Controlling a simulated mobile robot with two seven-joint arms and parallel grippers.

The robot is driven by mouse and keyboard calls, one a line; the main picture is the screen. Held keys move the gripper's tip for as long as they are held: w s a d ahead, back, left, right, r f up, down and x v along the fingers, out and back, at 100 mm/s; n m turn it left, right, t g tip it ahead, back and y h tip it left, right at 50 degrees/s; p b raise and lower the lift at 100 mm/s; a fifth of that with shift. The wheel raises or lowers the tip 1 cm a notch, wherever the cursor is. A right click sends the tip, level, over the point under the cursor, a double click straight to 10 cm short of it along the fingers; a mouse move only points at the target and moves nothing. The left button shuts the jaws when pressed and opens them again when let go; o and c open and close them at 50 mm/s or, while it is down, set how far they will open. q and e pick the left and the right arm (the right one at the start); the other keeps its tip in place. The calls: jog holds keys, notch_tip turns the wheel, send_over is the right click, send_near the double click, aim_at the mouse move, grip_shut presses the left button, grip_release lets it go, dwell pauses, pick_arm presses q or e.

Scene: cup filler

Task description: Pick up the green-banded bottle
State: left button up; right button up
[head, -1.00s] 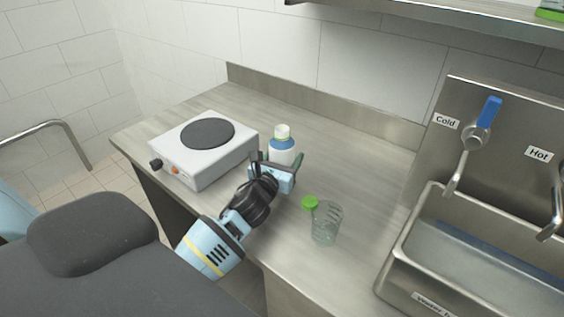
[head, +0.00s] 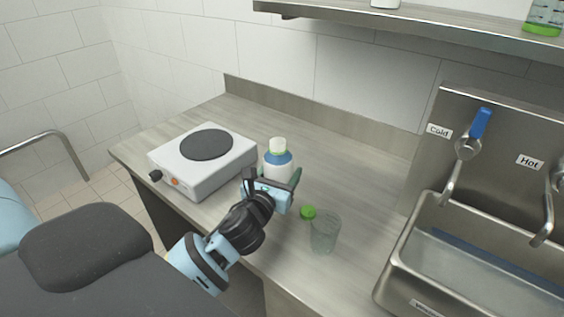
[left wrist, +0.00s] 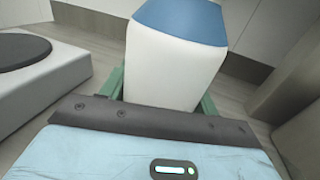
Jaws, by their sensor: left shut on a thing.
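A white bottle with a blue band and a pale cap (head: 278,158) stands upright on the counter between the hot plate and the glass. My left gripper (head: 279,185) is shut on this bottle from the near side. In the left wrist view the white bottle body (left wrist: 175,65) is between the green fingers, with the blue band at the top. I see no green band on it. A clear container with a green base (head: 545,16) shows partly on the shelf at the upper right. I cannot tell if it is a bottle. My right gripper is not in view.
A hot plate (head: 185,178) stands left of the bottle. A clear glass (head: 325,234) and a small green cap (head: 308,212) are close to the right of my gripper. A metal shelf (head: 400,28) hangs above. The sink (head: 395,270) is at the right.

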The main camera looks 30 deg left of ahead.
aim_at(288, 181)
pick_arm(q)
jog(key=shift+s+d+r, duration=0.2)
jog(key=shift+s+d, duration=0.55)
jog(key=shift+s, duration=0.6)
jog(key=shift+s+d+r, duration=0.15)
jog(key=shift+s+d, duration=0.6)
jog(key=shift+s, duration=0.6)
jog(key=shift+s+d+r, duration=0.2)
jog(key=shift+s+d, duration=0.55)
jog(key=shift+s, duration=0.6)
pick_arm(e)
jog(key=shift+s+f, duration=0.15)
pick_arm(q)
jog(key=shift+w, duration=0.1)
